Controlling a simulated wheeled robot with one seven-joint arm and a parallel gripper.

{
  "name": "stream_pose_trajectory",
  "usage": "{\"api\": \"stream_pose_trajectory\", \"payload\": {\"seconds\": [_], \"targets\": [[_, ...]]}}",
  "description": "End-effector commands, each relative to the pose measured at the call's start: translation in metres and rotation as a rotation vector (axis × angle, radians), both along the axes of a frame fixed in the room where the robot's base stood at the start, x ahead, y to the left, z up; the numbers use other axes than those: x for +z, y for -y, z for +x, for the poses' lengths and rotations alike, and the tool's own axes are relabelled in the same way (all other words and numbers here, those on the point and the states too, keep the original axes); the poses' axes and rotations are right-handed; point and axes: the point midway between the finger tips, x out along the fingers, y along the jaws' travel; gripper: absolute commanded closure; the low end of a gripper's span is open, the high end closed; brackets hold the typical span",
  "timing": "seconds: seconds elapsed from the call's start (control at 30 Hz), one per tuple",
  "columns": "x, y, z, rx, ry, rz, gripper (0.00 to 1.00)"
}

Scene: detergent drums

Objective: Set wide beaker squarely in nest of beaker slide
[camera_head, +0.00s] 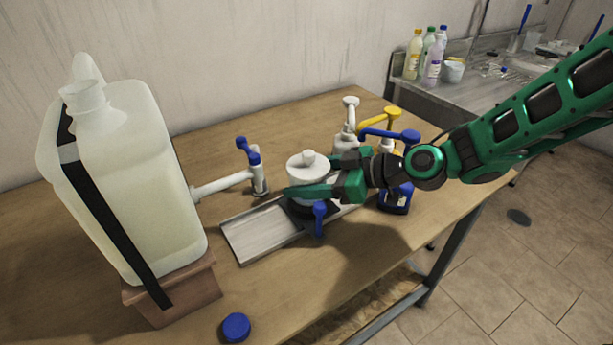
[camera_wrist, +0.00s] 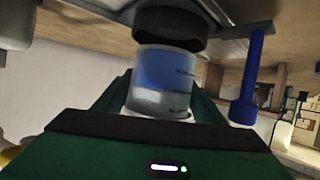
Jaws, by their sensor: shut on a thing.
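My gripper (camera_head: 308,192) is shut on the wide beaker (camera_wrist: 160,90). In the wrist view the beaker is translucent, with a blue band and dark markings; the fingers hide one end. In the head view a white, knobbed top (camera_head: 308,167), apparently the beaker's, shows above the fingers. The beaker slide (camera_head: 262,232) is a shallow metal tray on the table. Its dark round nest (camera_wrist: 170,30) lies right at the beaker's end and looks in line with it. Whether the beaker is fully seated I cannot tell. A blue handle (camera_head: 319,212) sticks out beside the nest.
A large translucent drum (camera_head: 150,190) stands on a brown block at left, its spout and blue tap (camera_head: 248,152) reaching near the slide. Pump bottles with white, yellow and blue heads (camera_head: 380,125) crowd behind my gripper. A blue cap (camera_head: 235,327) lies at the front edge.

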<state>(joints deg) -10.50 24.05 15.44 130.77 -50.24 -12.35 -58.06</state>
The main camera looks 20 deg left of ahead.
Motion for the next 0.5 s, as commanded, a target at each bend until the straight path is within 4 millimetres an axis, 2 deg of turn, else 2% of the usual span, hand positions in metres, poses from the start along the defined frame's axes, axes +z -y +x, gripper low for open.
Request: {"api": "stream_pose_trajectory", "payload": {"seconds": [0.5], "targets": [[-0.0088, -0.0001, 0.0000, 0.000, -0.001, 0.001, 0.67]]}}
